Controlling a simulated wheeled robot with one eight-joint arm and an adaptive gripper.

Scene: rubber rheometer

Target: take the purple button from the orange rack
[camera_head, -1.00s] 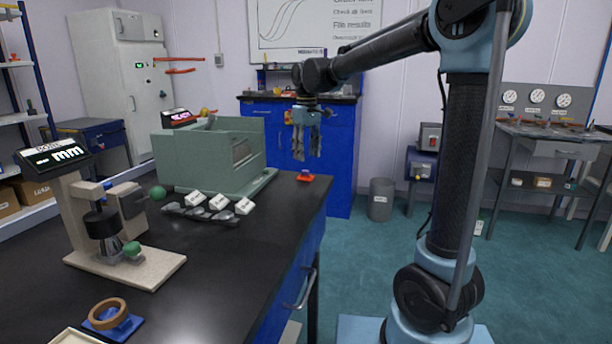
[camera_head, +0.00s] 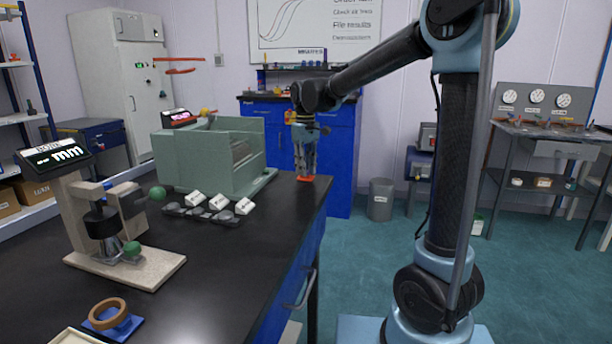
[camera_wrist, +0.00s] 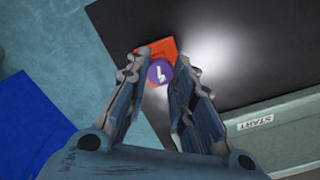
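The purple button (camera_wrist: 160,72) is round with a white mark and shows in the wrist view, sitting at the orange rack (camera_wrist: 145,51). The orange rack also shows in the head view (camera_head: 305,179), on the black bench near its far right corner. My gripper (camera_wrist: 163,68) is open, with one finger on each side of the button and a gap left around it. In the head view my gripper (camera_head: 304,174) points straight down over the rack and hides the button. I cannot tell whether the fingertips touch the rack.
A green machine (camera_head: 212,160) with a START label (camera_wrist: 254,122) stands close beside the rack. Several small white-tagged items (camera_head: 206,205) lie in front of it. A beige gauge (camera_head: 110,235) stands at the left.

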